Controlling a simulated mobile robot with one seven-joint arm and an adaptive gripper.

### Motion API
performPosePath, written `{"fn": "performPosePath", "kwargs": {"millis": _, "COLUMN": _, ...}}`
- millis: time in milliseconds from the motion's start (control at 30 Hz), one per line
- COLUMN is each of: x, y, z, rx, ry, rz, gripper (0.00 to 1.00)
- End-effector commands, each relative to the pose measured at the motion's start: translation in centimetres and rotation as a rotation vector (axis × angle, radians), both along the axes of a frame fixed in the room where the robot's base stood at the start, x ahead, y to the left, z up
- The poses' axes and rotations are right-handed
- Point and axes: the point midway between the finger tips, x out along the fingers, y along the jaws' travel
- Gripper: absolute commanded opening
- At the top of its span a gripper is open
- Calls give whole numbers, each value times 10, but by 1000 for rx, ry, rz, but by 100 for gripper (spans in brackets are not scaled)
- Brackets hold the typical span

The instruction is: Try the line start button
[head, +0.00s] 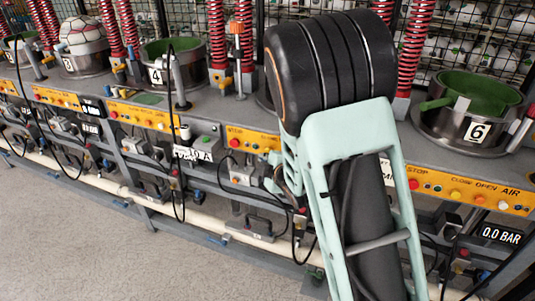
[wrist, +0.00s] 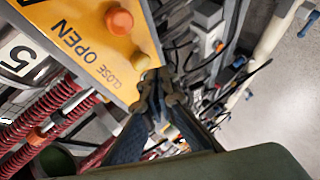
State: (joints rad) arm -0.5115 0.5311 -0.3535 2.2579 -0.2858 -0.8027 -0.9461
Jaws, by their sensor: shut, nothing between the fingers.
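No label naming a line start button is readable. In the wrist view, a yellow control panel (wrist: 85,35) marked OPEN and CLOSE carries an orange button (wrist: 119,20) and a yellow button (wrist: 140,61). My gripper (wrist: 157,76) is shut and empty, its dark fingertips by the panel edge beside the yellow button. I cannot tell whether they touch it. In the head view my arm covers most of the middle yellow panel (head: 258,139); only its left end with a red button (head: 235,143) shows. My gripper is hidden there.
Another yellow panel (head: 485,199) with several buttons sits on the right under press pot 6 (head: 470,127). Red springs (head: 414,45) and black hoses line the bench. A white pipe (head: 225,231) runs low along it. The grey floor (head: 80,240) in front is clear.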

Motion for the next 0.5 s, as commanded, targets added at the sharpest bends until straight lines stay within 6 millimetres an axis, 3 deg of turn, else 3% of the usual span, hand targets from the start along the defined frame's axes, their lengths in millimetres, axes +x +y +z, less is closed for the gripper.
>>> {"fn": "performPosePath", "kwargs": {"millis": 267, "x": -1, "y": 0, "z": 0, "rx": 0, "ry": 0, "rz": 0, "gripper": 0}}
{"fn": "performPosePath", "kwargs": {"millis": 500, "x": -19, "y": 8, "z": -1, "rx": 2, "ry": -1, "rz": 1, "gripper": 0}}
